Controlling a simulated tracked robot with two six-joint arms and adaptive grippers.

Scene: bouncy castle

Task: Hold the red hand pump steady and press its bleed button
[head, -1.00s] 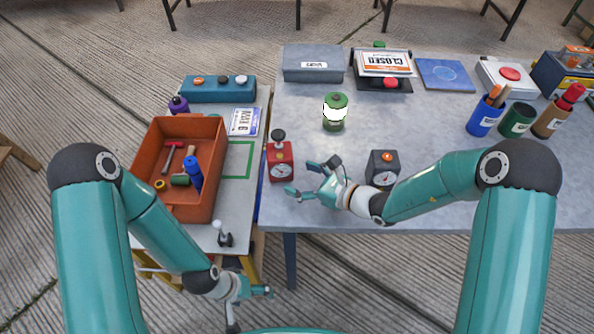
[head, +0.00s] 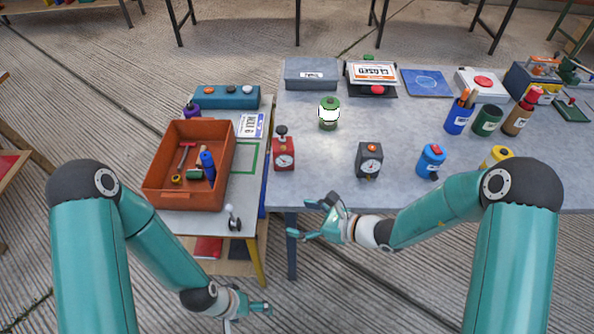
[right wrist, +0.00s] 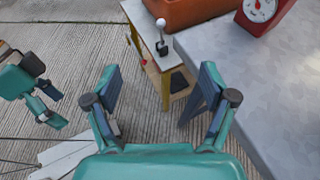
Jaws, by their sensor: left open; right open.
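The red hand pump (head: 284,158) stands upright at the left edge of the grey table, with a round white gauge on its front and a dark knob on top. It also shows at the top of the right wrist view (right wrist: 262,12), cut off by the frame. My right gripper (head: 312,218) is open and empty, in front of the table's front edge, below the pump in the head view. My left gripper (head: 250,308) is low over the floor in front of the side bench, open and apart from the pump. I cannot make out which part is the bleed button.
A dark gauge box (head: 369,160) stands right of the pump, and a green canister (head: 328,113) behind it. An orange tray (head: 225,160) with tools sits on the side bench, near a small lever (head: 233,217). The tabletop between pump and gauge box is clear.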

